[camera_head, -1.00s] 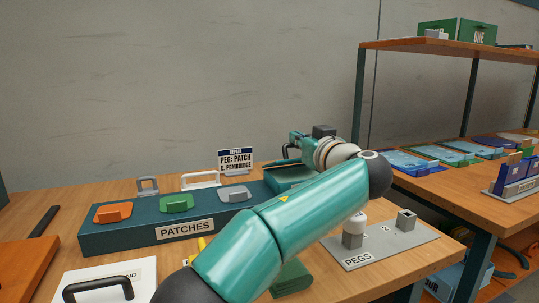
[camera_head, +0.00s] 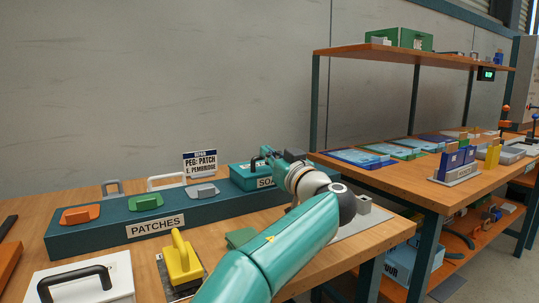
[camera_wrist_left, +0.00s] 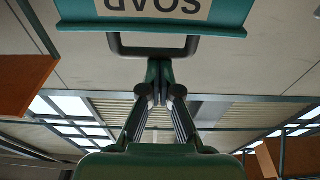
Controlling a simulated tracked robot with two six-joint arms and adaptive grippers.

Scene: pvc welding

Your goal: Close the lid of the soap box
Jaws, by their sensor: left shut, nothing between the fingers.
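The soap box (camera_head: 248,184) is a teal box with a white label, on the back of the bench at the right end of the patches block. In the left wrist view its labelled face (camera_wrist_left: 80,12) shows upside down, with a dark bracket handle (camera_wrist_left: 116,46) along its edge. My left gripper (camera_head: 266,157) is at the handle in the head view. In the left wrist view my left gripper (camera_wrist_left: 160,72) is shut and empty, its tips close to the handle bar; touching cannot be told. The lid looks level, but its seam is hidden. My right gripper is out of view.
The patches block (camera_head: 118,236) carries orange, green and grey patches. A yellow handled tool (camera_head: 180,262) and a white board (camera_head: 120,275) with a black handle are in front. A shelf bench (camera_head: 440,188) stands to the right. A sign (camera_head: 200,163) stands behind the block.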

